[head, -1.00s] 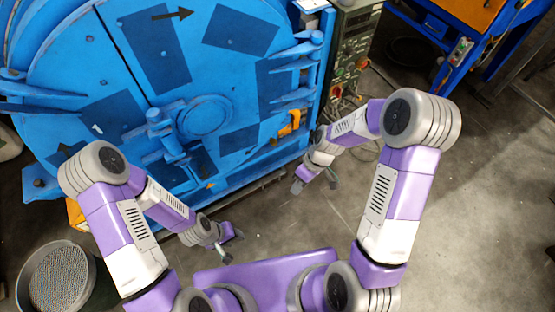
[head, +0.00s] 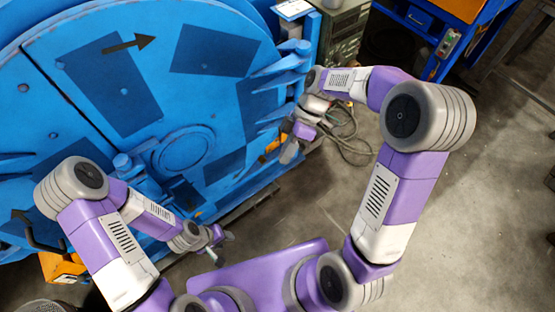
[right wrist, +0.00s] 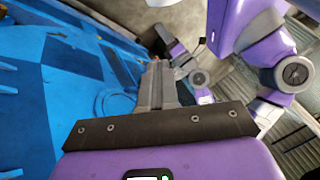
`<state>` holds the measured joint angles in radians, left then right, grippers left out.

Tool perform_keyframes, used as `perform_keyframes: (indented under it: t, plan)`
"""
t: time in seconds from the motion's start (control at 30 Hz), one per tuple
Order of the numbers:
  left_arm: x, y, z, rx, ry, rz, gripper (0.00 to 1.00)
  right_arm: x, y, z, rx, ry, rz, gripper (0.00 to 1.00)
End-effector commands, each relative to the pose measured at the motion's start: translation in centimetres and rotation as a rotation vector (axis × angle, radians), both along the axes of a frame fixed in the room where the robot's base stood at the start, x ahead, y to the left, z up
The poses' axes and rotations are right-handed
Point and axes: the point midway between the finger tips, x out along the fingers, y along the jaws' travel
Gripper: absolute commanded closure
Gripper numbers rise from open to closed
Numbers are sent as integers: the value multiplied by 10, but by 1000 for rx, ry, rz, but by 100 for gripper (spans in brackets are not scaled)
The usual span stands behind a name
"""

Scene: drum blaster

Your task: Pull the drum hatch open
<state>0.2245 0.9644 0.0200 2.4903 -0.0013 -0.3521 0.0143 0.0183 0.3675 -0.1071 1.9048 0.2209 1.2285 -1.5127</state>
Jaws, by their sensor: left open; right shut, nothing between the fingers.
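The drum hatch (head: 100,60) is a large round blue door with darker patches and a black arrow, and looks closed in the head view. It has a round raised boss (head: 183,150) and blue hinge-like arms (head: 285,65) near its right edge. It also fills the left of the right wrist view (right wrist: 50,75). My right gripper (head: 289,152) is near the drum's lower right edge; contact cannot be told. Its fingers show shut and empty in the right wrist view (right wrist: 158,88). My left gripper (head: 222,250) is open and empty, in front of the drum's lower part.
A grey control cabinet (head: 340,38) stands right of the drum, with loose cables (head: 345,130) on the floor by it. A blue and orange bench (head: 455,35) is at the top right. A yellow-orange box (head: 62,266) is at the lower left. Grey floor (head: 285,215) is open between my arms.

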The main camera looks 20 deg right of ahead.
Motion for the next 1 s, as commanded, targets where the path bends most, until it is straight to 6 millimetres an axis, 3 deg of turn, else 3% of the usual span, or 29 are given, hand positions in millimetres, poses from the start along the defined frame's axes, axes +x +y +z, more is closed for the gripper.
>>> perform_keyframes:
  t: [0.43, 0.7, 1.0]
  plan:
    - [0, 0, -31, 0, 1, 1, 57, -30, 48, -77, -1, 4, 2, 100]
    - [0, 0, -34, 0, 1, 0, 57, -60, 57, -71, 0, -1, 0, 100]
    - [0, 0, -34, 0, 0, 0, 57, -66, 59, -71, -1, 1, -2, 100]
